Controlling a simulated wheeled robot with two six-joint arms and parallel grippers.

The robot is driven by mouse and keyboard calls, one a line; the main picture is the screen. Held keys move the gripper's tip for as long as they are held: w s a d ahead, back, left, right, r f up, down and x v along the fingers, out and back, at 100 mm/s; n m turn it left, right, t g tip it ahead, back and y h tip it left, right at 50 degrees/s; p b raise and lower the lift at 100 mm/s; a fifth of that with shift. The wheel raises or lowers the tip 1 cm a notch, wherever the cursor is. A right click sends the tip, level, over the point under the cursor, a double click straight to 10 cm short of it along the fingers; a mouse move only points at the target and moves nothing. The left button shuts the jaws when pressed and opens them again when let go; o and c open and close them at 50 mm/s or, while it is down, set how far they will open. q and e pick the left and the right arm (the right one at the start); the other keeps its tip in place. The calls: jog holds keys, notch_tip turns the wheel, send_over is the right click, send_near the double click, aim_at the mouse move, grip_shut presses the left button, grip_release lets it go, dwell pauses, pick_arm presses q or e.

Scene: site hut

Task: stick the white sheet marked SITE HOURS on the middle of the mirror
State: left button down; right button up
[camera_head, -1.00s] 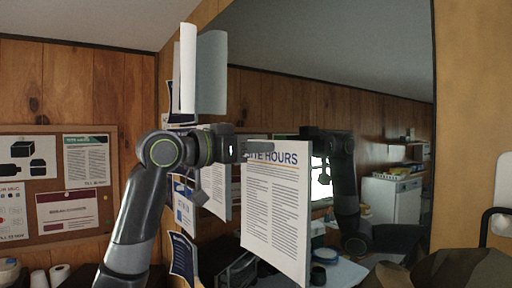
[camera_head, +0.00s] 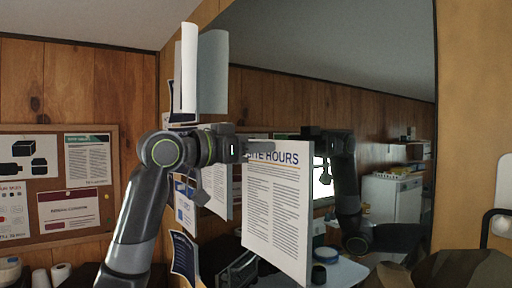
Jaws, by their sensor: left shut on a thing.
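The white sheet marked SITE HOURS (camera_head: 275,213) hangs upright from my left gripper (camera_head: 258,150), which is shut on its upper left edge and covers the start of the heading. The sheet is seen at a slant in front of the mirror (camera_head: 300,45), a large pane whose right edge meets a yellowish wood wall. I cannot tell whether the sheet touches the glass. My right gripper is not in view.
A cork board with posters (camera_head: 107,220) hangs on the wood wall at left. A curled pale sheet (camera_head: 188,68) stands out at the mirror's upper left edge. Small papers (camera_head: 184,255) line the left edge below. Paper rolls (camera_head: 60,274) stand at bottom left.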

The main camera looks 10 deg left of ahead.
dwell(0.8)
pick_arm(q)
jog(key=c, duration=1.2)
grip_release()
jog(key=shift+w+d, duration=0.1)
jog(key=shift+d, duration=0.05)
